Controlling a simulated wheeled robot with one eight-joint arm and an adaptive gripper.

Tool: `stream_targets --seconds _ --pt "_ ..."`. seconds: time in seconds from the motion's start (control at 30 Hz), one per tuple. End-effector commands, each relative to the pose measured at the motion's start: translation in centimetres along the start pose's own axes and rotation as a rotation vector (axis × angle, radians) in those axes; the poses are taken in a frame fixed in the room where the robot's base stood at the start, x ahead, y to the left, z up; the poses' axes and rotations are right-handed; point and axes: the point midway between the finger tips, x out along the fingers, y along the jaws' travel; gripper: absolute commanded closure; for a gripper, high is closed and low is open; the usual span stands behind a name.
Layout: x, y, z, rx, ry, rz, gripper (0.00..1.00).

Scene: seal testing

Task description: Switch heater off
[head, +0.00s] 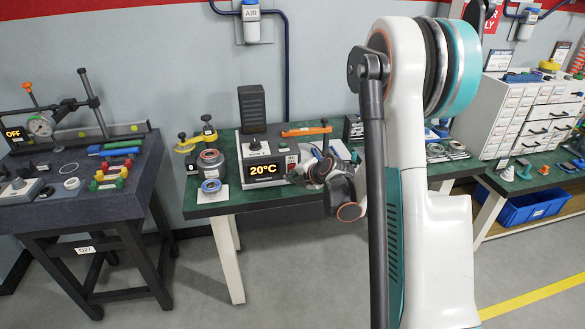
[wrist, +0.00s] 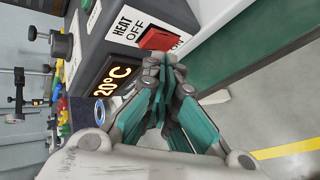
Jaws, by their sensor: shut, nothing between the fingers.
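The heater (head: 263,170) is a grey box on the green bench, with a lit display reading 20°C and a tall dark block at its back. In the wrist view its front panel (wrist: 110,50) appears turned sideways, with a label reading HEAT and OFF. A red switch (wrist: 160,39) sits beside that label. My gripper (wrist: 160,65) is shut and empty, its fingertips just in front of the switch's lower edge. I cannot tell whether they touch it. In the head view my gripper (head: 312,168) is at the heater's right front, partly hiding that corner.
An orange-handled tool (head: 306,131) lies behind the heater. A round metal fixture (head: 210,163) and a blue ring (head: 211,185) are to its left. A dark table (head: 85,215) stands further left. The floor in front of the bench is clear.

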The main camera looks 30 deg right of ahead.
Motion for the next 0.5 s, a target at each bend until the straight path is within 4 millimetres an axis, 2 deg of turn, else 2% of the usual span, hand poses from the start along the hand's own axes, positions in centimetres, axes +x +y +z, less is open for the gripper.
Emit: stream_targets --seconds 0.5 --pt "0.45 0.35 0.33 0.000 0.000 0.000 1.00"
